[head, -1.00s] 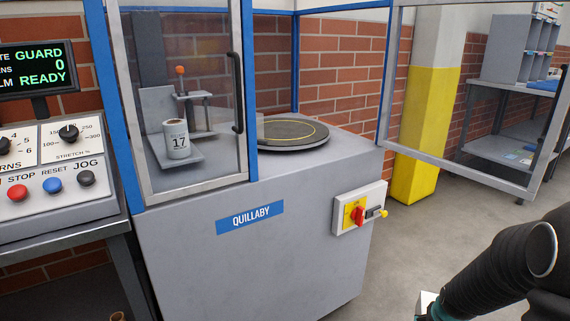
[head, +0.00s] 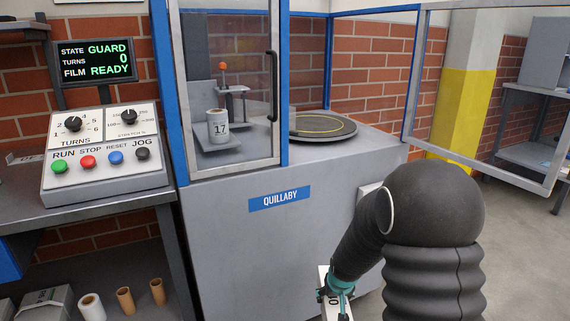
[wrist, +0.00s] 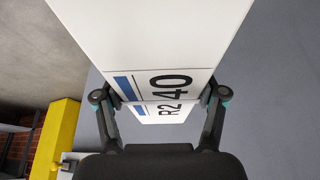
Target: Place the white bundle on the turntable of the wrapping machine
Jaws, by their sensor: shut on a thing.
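The white bundle (wrist: 150,40) fills the middle of the wrist view, with a blue stripe and the black marking "R2 40". My gripper (wrist: 160,100) is shut on it, one finger at each side. In the head view my gripper (head: 337,292) is low in front of the machine, and only a small part of the bundle (head: 326,280) shows. The wrapping machine (head: 270,245) is a grey cabinet labelled QUILLABY. Its dark round turntable (head: 318,127) with a yellow ring is on top and bears nothing that I can see. The bundle is apart from it, lower and nearer me.
A glazed guard panel (head: 232,90) covers the left front; another framed panel (head: 485,100) stands open at the right. Between them the turntable side is open. A yellow-white pillar (head: 462,110) stands behind right.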

